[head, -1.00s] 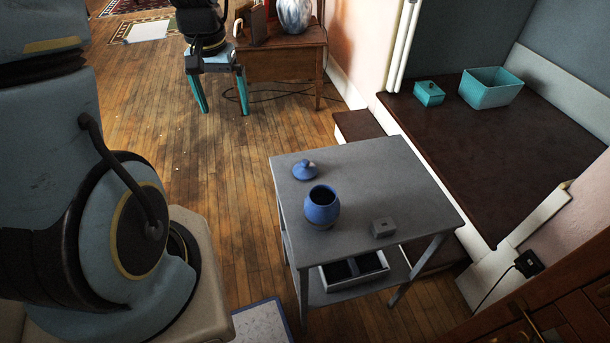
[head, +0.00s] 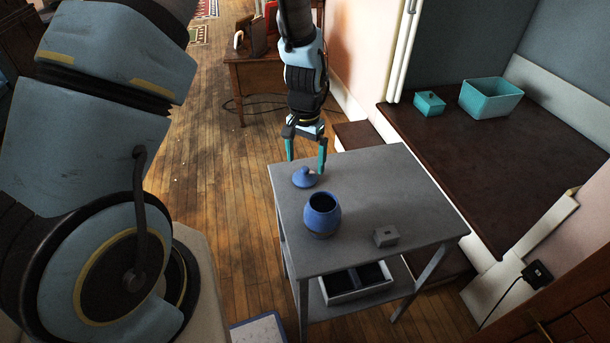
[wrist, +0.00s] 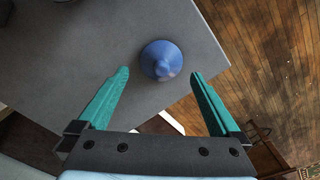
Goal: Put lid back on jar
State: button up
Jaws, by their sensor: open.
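The blue lid (head: 305,177) with its knob lies on the grey table (head: 400,185), near its far left corner. The blue jar (head: 322,214) stands upright and uncovered on the table, nearer to me than the lid; its dark mouth shows. My gripper (head: 307,164) is open with its teal fingers pointing down, at the far side of the lid. In the wrist view, the lid (wrist: 161,61) lies ahead of and roughly midway between the open fingertips (wrist: 160,73), with nothing held.
A small grey box (head: 386,236) sits on the table right of the jar. A divided tray (head: 355,283) is on the lower shelf. A teal lidded box (head: 430,103) and an open teal bin (head: 490,97) stand on the dark bench at right. The table's right part is clear.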

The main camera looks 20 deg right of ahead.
aim_at(305, 168)
jog(key=shift+w+f+p, duration=0.15)
jog(key=shift+f+p, duration=0.85)
jog(key=shift+f, duration=1.5)
jog(key=shift+c, duration=0.2)
jog(key=c, duration=1.1)
jog(key=shift+r, duration=0.1)
notch_tip(305, 168, up, 10)
jog(key=shift+f+b, duration=0.1)
jog(key=shift+b, duration=1.15)
jog(key=o, duration=0.8)
grip_shut()
